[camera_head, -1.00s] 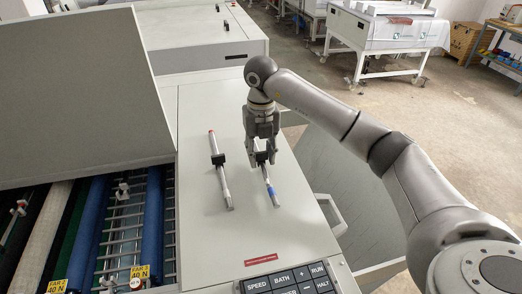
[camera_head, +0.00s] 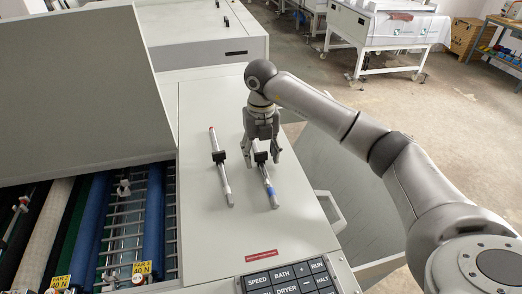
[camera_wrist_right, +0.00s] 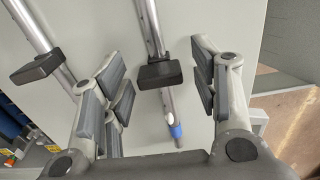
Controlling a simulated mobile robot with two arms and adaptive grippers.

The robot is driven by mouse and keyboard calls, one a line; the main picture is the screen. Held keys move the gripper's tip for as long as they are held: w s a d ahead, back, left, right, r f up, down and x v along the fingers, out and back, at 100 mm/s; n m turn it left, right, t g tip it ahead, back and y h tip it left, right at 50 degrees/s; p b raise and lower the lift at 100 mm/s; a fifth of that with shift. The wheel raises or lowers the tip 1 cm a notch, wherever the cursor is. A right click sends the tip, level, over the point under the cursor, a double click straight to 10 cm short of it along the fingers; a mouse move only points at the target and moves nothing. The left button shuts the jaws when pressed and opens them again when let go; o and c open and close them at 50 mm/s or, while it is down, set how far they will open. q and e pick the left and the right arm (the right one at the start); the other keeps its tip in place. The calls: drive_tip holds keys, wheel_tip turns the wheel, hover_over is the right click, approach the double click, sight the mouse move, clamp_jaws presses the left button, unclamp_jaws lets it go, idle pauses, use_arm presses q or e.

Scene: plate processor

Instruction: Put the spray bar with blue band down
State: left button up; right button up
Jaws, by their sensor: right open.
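The spray bar with blue band (camera_head: 268,180) lies on the light grey machine top, with a black block near its middle; its far end is partly hidden behind my right gripper in the head view. In the right wrist view this spray bar (camera_wrist_right: 165,100) lies between the spread fingers, with its blue band toward the lower edge. My right gripper (camera_head: 262,160) is open, its fingers on either side of the bar and apart from it. A second spray bar (camera_head: 219,172) with a red end lies to the left, roughly parallel. My left gripper is not in view.
A control keypad (camera_head: 288,281) and red label sit at the near end of the machine top (camera_head: 205,235). A side handle (camera_head: 331,212) sticks out at right. Left is the open roller bay (camera_head: 110,225); a raised cover (camera_head: 80,90) stands behind it.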

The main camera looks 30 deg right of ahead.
sight(261, 152)
drive_tip(key=shift+r, duration=0.25)
drive_tip(key=shift+w+r, duration=0.1)
drive_tip(key=shift+r, duration=0.1)
wheel_tip(261, 152, up, 11)
drive_tip(key=b, duration=0.2)
drive_tip(key=shift+r+b, duration=0.2)
drive_tip(key=shift+b, duration=0.1)
idle(0.9)
